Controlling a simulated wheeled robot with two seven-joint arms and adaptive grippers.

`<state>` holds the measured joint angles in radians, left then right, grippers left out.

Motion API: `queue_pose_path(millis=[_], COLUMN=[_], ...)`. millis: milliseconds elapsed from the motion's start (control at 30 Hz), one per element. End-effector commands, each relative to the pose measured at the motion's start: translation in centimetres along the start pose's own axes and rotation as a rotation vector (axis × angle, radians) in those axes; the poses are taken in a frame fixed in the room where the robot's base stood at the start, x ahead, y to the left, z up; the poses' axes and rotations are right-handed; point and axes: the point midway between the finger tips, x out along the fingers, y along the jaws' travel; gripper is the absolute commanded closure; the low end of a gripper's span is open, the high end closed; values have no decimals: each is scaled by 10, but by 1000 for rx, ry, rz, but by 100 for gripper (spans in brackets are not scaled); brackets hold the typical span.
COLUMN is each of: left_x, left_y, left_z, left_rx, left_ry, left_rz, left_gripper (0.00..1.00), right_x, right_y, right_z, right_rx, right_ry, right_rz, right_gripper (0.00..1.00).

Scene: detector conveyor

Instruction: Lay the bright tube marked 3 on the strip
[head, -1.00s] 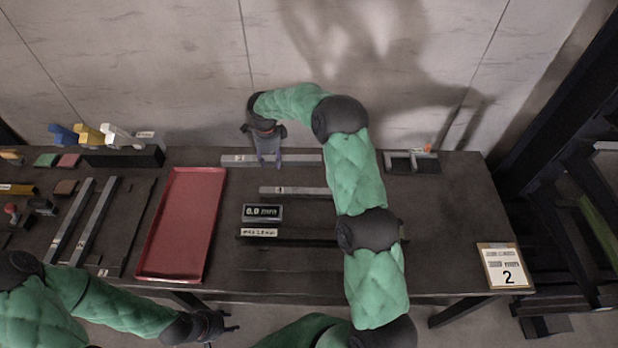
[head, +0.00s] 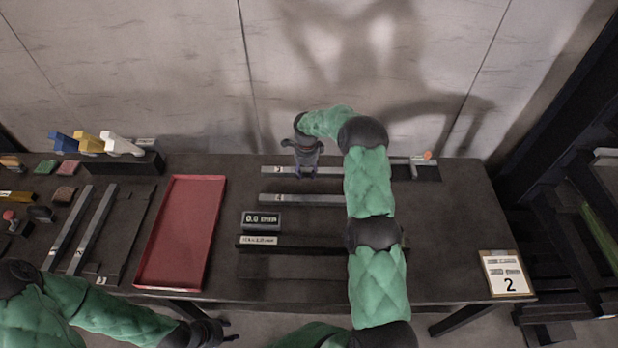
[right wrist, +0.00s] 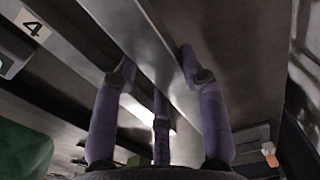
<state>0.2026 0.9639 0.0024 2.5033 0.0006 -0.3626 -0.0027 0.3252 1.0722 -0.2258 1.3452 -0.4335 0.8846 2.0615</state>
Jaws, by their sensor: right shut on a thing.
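The bright tube (head: 277,170), whose label seems to read 3, lies across the back of the table. My right gripper (head: 306,172) is shut on it, to the right of its label. In the right wrist view the tube (right wrist: 150,45) runs between the fingers (right wrist: 160,85). My arm hides part of its right side, and I cannot tell how high it is held. My left gripper (head: 222,330) is open and empty at the front edge.
A tube marked 4 (head: 310,199) lies between the held tube and the display (head: 261,221). A red tray (head: 181,235) and several bars (head: 97,230) are on the left. A dark holder (head: 428,173) stands at back right.

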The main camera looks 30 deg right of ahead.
Motion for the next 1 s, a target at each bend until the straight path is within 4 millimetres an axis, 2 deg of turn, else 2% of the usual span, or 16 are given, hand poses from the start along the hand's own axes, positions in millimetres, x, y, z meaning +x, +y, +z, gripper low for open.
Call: queue_pose_path(millis=[133, 400, 833, 867, 933, 1000], left_x=[0, 2, 5, 5, 4, 4], left_y=[0, -1, -2, -2, -1, -1], left_z=[0, 0, 0, 0, 0, 0], left_rx=[0, 0, 0, 0, 0, 0], left_ry=[0, 0, 0, 0, 0, 0], left_rz=[0, 0, 0, 0, 0, 0], left_gripper=[60, 60, 60, 60, 60, 60], right_x=[6, 36, 42, 44, 43, 42], right_y=[-5, -6, -6, -4, -4, -4], right_z=[-6, -8, -8, -8, -8, -8], right_rx=[3, 1, 1, 1, 1, 1], right_ry=[-1, -1, -1, -1, -1, -1], right_rz=[-5, -5, -6, -2, -2, -2], right_gripper=[100, 100, 100, 55, 35, 34])
